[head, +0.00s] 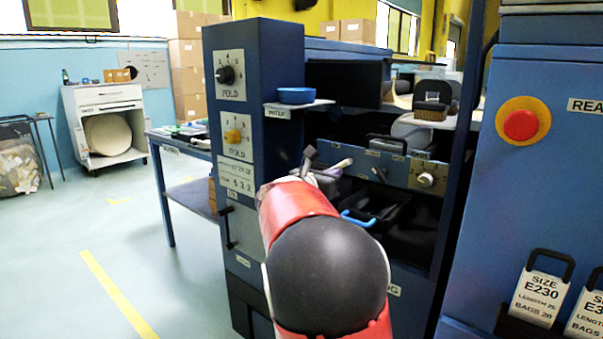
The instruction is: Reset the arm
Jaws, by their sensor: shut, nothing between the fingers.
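My red arm with its large black round joint reaches up from the bottom middle of the head view towards the blue machine (265,90). The far end of the arm hides part of the machine's front. I cannot make out my gripper there. Small grey pieces stick up just past the arm's end, and I cannot tell whether they belong to the gripper or to the machine.
A panel with a round knob (425,180) lies beyond the arm, above a dark opening. A blue dish (296,95) sits on a small shelf. At right, a blue cabinet carries a red button (520,125) and size cards (540,298). Open floor (150,250) lies left.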

